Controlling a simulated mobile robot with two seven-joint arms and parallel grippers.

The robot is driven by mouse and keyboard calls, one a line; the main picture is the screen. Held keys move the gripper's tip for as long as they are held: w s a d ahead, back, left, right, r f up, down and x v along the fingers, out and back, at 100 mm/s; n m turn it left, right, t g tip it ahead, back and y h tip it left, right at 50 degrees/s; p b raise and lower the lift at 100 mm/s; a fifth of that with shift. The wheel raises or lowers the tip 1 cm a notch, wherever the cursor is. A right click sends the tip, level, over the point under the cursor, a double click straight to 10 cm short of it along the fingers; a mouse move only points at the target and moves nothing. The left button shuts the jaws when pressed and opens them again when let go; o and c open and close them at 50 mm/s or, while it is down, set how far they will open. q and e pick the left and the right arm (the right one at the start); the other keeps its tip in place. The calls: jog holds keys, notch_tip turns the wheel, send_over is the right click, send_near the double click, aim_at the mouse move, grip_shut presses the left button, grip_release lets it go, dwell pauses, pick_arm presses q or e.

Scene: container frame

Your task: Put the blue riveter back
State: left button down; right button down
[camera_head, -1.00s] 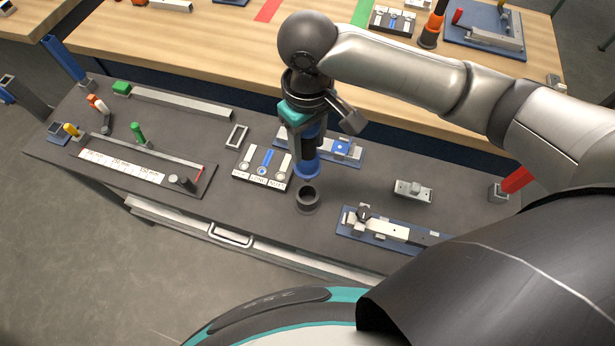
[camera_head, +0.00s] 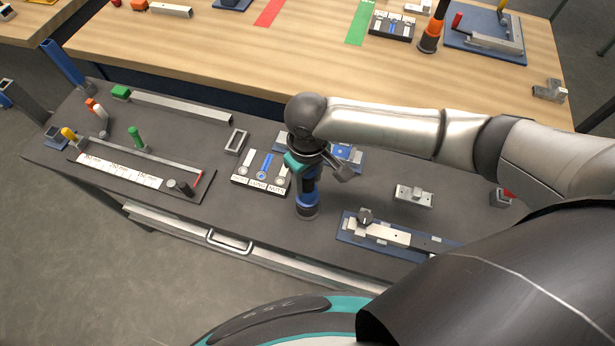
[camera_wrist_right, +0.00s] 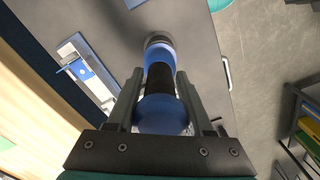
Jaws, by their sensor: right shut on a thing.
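The blue riveter (camera_head: 308,198) stands upright at the grey bench's front middle, blue with a black grip band. My right gripper (camera_head: 311,172) is above it, pointing down and shut on it. In the right wrist view, my right gripper's fingers (camera_wrist_right: 160,88) flank the blue riveter (camera_wrist_right: 160,56) on both sides. The riveter's lower end is at the dark round holder (camera_wrist_right: 158,40), with the holder's rim around it. How deep it sits is hidden. My left gripper is not in view.
A small tray with labelled slots (camera_head: 262,176) is close left of the riveter. A blue fixture (camera_head: 346,155) is behind it, and another blue fixture with a metal bar (camera_head: 390,236) is at right. An orange and black tool (camera_head: 431,34) stands on the wooden table (camera_head: 200,50).

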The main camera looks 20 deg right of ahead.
jog(key=shift+f, duration=0.4)
jog(key=shift+c, duration=1.5)
grip_release()
jog(key=shift+r, duration=0.1)
notch_tip(320, 180, up, 13)
jog(key=shift+f+p, duration=0.1)
jog(key=shift+p, duration=0.5)
